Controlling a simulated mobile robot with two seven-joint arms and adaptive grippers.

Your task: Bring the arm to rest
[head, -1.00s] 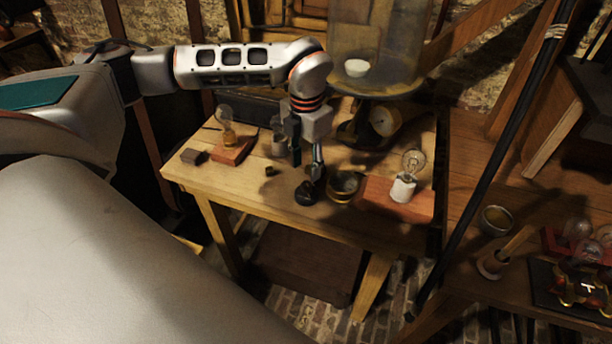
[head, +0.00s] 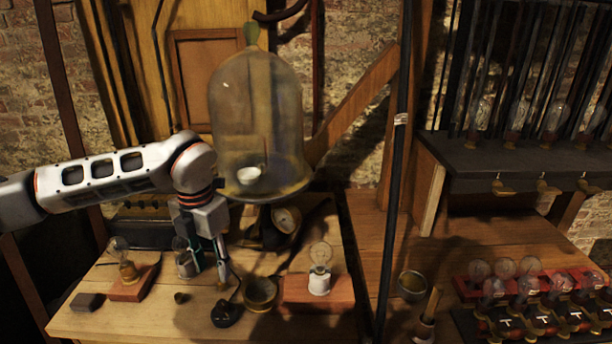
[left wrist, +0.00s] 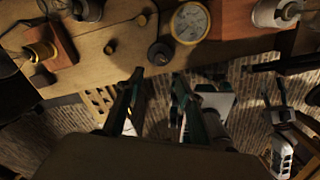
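My left arm comes in from the left in the head view, and its gripper (head: 209,274) points down over the wooden table. In the left wrist view its two dark fingers (left wrist: 156,78) are apart with nothing between them; floor shows beyond. In the head view the gripper is beside a small glass jar (head: 185,262) and behind a black knob (head: 226,315); I cannot tell whether it touches the jar.
The table (head: 185,322) also holds a bulb on a wooden block (head: 127,288), a brass-rimmed dial (left wrist: 189,22), and a white-socketed bulb (head: 319,283) on a red block. A glass bell jar (head: 256,120) stands behind.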

